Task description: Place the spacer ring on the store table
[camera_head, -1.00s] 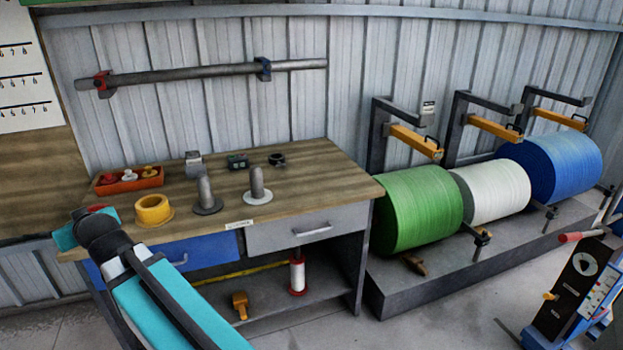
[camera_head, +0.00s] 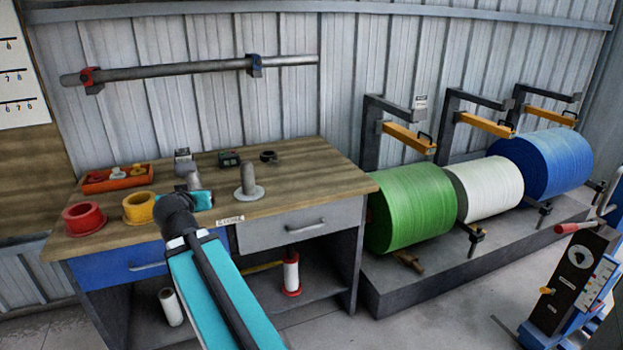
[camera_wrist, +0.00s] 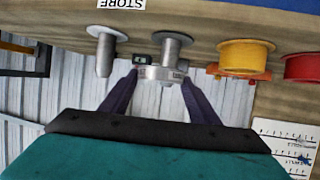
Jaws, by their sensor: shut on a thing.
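The spacer ring (camera_wrist: 158,74) is a silvery band with dark markings, seen between my fingertips in the wrist view. My gripper (camera_wrist: 159,80) is shut on it. The store table (camera_head: 310,172) is a wooden-topped bench, and its STORE label (camera_wrist: 121,3) appears upside down in the wrist view. My gripper's teal body (camera_head: 198,200) is over the table's front part, and the ring is hidden in the head view. A grey post (camera_wrist: 172,48) stands directly behind the ring in the wrist view; I cannot tell whether they touch.
A pale-flanged post (camera_head: 248,180) stands to the right. Yellow (camera_head: 139,208) and red (camera_head: 84,218) flanged collars sit at left. An orange tray (camera_head: 118,179) and small devices (camera_head: 229,158) lie behind. The right part of the tabletop is clear.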

